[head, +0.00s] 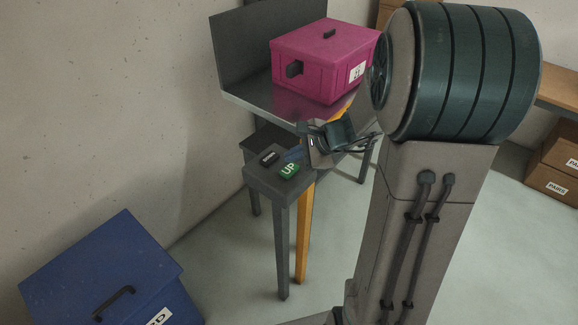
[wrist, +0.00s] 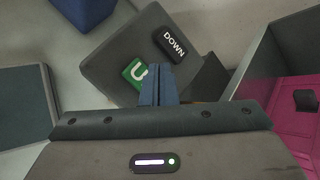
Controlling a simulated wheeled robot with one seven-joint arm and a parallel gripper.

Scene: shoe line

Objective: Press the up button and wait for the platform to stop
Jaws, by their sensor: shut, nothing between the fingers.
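The green UP button (head: 289,170) sits on top of a grey button stand (head: 262,182), with the black DOWN button (head: 269,158) beside it. In the wrist view the UP button (wrist: 135,73) is partly covered by my fingers, and the DOWN button (wrist: 171,44) is in clear sight. My gripper (head: 294,154) is shut and empty, its blue fingertips close beside the UP button; in the wrist view the fingers (wrist: 155,72) overlap its edge. I cannot tell whether they touch it. The grey platform (head: 248,96) stands behind the stand and carries a pink box (head: 318,60).
A blue lidded box (head: 105,265) stands at the lower left. Brown cartons (head: 554,165) and a wooden bench (head: 557,92) are at the right. An orange post (head: 304,235) stands by the button stand. Open floor lies in front of the stand.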

